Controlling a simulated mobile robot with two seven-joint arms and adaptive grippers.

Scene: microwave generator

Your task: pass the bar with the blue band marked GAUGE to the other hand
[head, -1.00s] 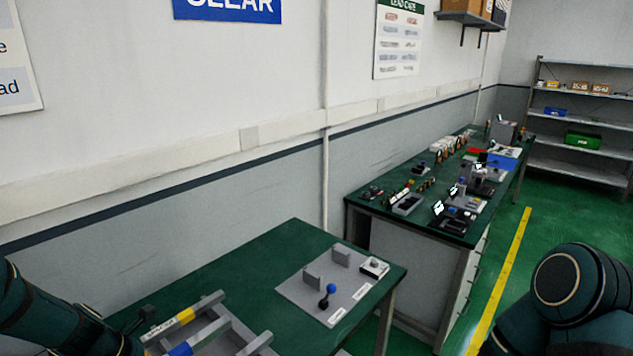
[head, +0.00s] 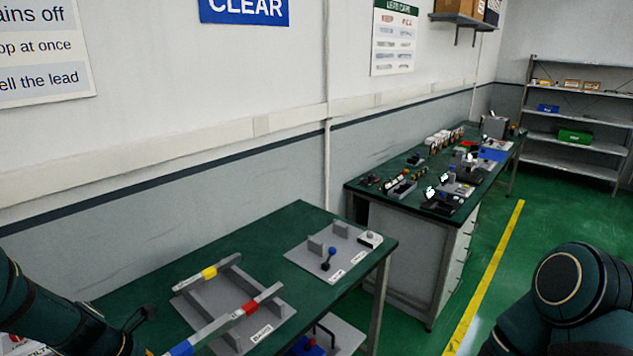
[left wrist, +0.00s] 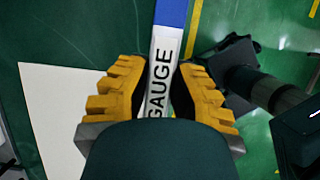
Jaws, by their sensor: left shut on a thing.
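My left gripper (left wrist: 158,92) is shut on the bar with the blue band (left wrist: 163,60). The bar's white label reads GAUGE, and its blue part lies beyond the label. In the head view the blue-banded bar (head: 180,349) shows at the bottom edge, in front of the rack; the gripper itself is out of that picture. The held bar's far end is hard to separate from the red-banded bar behind it. My right arm shows at the lower right of the head view, but its gripper is not in view.
A grey rack (head: 287,309) on the near green bench carries a yellow-banded bar (head: 209,272) and a red-banded bar (head: 250,307). A plate with a blue-knobbed lever (head: 332,252) lies beyond. A cluttered bench (head: 372,197) stands farther back. Open green floor (head: 500,270) lies to the right.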

